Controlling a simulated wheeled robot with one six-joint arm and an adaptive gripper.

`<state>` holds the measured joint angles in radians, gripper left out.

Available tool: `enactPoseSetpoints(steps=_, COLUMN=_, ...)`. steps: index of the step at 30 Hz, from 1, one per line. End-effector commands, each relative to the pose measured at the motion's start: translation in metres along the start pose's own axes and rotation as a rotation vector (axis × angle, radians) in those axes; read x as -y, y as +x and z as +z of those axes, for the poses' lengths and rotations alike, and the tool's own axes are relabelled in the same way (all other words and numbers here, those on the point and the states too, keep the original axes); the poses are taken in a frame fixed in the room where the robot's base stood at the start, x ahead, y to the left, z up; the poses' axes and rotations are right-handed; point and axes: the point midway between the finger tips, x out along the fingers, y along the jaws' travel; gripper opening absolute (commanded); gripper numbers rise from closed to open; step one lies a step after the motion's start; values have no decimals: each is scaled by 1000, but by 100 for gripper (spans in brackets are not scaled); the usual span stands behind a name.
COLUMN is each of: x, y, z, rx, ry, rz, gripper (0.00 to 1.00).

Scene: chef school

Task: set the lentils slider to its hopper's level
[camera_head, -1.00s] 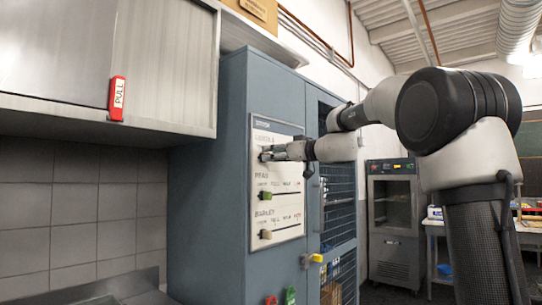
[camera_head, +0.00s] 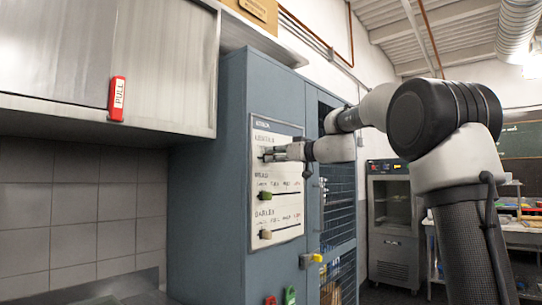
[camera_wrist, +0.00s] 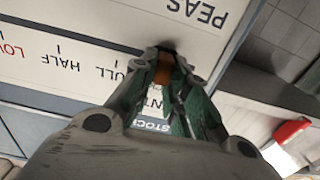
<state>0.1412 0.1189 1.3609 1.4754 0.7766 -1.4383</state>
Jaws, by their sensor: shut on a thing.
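The pale stock panel (camera_head: 291,184) is on the front of the blue-grey cabinet, with rows for lentils, peas and barley from top to bottom. My gripper (camera_head: 266,155) is at the left end of the top row. In the wrist view, my gripper (camera_wrist: 165,85) is shut on the orange-brown lentils slider (camera_wrist: 163,70). That view shows the panel upside down, with the marks FULL, HALF and LOW running leftward from the slider. The slider is just beyond FULL, on the side away from HALF. My fingers hide part of the lettering. No lentils hopper level can be made out.
The green peas slider (camera_head: 265,195) and the yellowish barley slider (camera_head: 265,234) stick out below. A mesh door (camera_head: 338,215) and a yellow-tipped latch (camera_head: 312,259) are right of the panel. A wall cupboard with a red PULL tag (camera_head: 117,98) hangs at left.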

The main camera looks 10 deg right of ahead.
Motion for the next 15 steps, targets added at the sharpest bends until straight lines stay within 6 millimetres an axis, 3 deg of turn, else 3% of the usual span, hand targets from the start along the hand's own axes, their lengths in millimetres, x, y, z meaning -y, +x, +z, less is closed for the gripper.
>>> enactPoseSetpoints(steps=3, x=-37, y=0, z=0, rx=-3, ry=-1, rz=8, gripper=0)
enactPoseSetpoints(steps=9, x=-92, y=0, z=-1, rx=-4, ry=-1, rz=6, gripper=0)
enactPoseSetpoints(steps=15, x=-120, y=-1, z=-1, rx=-3, ry=-1, rz=3, gripper=0)
